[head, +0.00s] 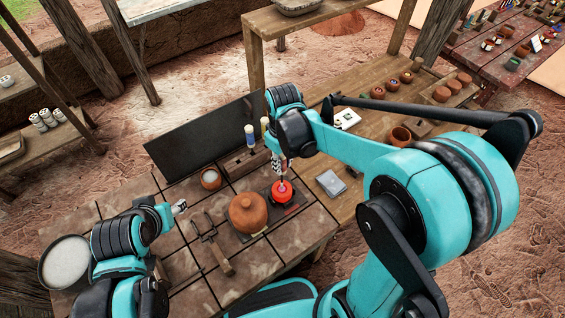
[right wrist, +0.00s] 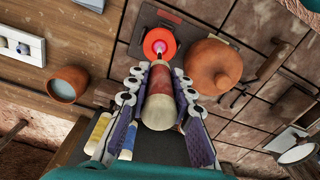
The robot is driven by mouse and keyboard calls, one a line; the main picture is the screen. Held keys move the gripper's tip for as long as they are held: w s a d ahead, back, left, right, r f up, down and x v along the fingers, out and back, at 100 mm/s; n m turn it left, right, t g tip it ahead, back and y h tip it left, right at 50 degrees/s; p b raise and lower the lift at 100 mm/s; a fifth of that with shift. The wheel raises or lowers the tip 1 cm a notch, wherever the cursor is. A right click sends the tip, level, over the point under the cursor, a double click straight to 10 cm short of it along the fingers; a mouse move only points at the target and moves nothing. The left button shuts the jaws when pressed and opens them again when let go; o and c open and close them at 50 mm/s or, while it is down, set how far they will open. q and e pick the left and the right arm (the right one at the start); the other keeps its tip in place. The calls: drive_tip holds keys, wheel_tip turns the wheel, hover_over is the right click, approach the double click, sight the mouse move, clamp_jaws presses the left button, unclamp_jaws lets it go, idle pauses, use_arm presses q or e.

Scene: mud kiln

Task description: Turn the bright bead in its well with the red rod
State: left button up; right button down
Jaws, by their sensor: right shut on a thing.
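The red round well piece (head: 283,196) sits on a dark plate on the tiled worktop. It also shows in the right wrist view (right wrist: 150,43). The bright bead (right wrist: 159,47) glows pink-white in its middle. My right gripper (head: 279,163) is shut on the red rod (right wrist: 160,84), whose thick handle has red and cream parts. The rod points down at the bead, and its tip meets the glow; I cannot tell whether they touch. My left gripper (head: 180,206) hangs over the left of the worktop, away from the well; its fingers are too small to read.
A lidded clay pot (head: 248,213) stands close left of the well. Tongs (head: 207,229), a small pale-filled bowl (head: 211,178) and a dark upright panel (head: 200,138) are nearby. A grey block (head: 331,183) lies to the right. Capped bottles (head: 250,134) stand behind.

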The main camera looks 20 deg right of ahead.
drive_tip(key=shift+r+p, duration=0.65)
drive_tip(key=shift+r, duration=0.3)
